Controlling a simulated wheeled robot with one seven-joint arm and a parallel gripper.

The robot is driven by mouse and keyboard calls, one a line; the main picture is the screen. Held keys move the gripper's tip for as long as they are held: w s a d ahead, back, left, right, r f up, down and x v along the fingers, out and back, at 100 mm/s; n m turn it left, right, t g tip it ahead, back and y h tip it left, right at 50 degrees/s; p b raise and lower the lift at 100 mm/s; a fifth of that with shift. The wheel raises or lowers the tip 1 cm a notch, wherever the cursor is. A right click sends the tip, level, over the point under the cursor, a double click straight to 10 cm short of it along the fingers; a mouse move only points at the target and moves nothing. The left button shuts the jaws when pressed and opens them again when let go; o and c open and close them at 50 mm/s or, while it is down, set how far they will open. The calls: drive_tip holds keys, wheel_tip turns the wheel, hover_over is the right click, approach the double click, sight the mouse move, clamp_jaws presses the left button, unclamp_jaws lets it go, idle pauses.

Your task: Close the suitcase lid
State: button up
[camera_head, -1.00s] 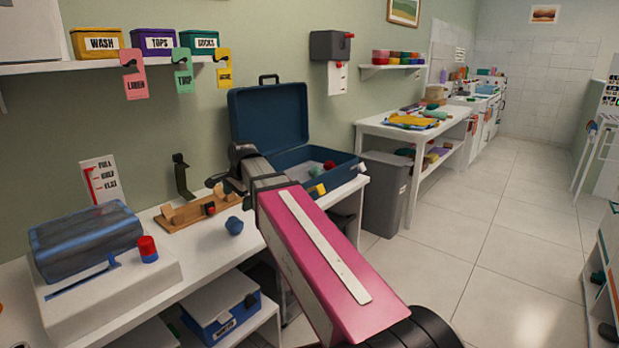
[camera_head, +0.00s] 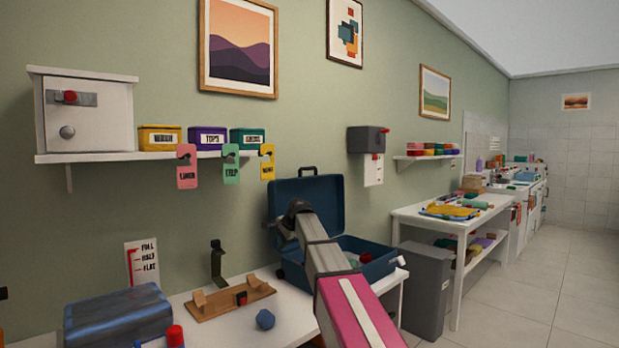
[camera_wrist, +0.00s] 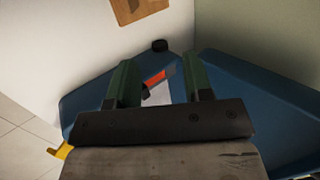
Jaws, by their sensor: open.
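The blue suitcase stands open on the white table in the head view. Its lid (camera_head: 328,197) is raised upright near the wall, and its base (camera_head: 382,264) lies flat with a red item (camera_head: 366,258) inside. My gripper (camera_head: 297,207) is in front of the lid's left part, its fingers hard to make out there. In the wrist view my gripper (camera_wrist: 162,82) is open, with two green fingers apart. Blue suitcase surfaces (camera_wrist: 252,98) show on both sides of the fingers. A red-and-grey item (camera_wrist: 157,79) appears between them; contact cannot be told.
A blue-grey box (camera_head: 118,318) is farther left. A grey bin (camera_head: 426,290) stands right of the table. A shelf (camera_head: 110,156) hangs above; open floor is at right.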

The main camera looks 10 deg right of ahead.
drive_tip(key=w+d+r+t+y, duration=0.1)
drive_tip(key=w+d+r, duration=0.35)
drive_tip(key=w, duration=0.25)
drive_tip(key=w+d+r+t+y, duration=0.1)
drive_tip(key=w+d+r+t, duration=0.15)
drive_tip(key=w+r, duration=0.4)
drive_tip(key=w+d+r+t, duration=0.1)
drive_tip(key=w+d+r, duration=0.3)
drive_tip(key=w, duration=0.3)
drive_tip(key=t+y, duration=0.1)
drive_tip(key=t, duration=0.2)
approach(308, 168)
drive_tip(key=shift+m, duration=0.3)
drive_tip(key=x, duration=1.1)
drive_tip(key=shift+w+f, duration=0.1)
drive_tip(key=shift+c, duration=0.3)
clamp_jaws()
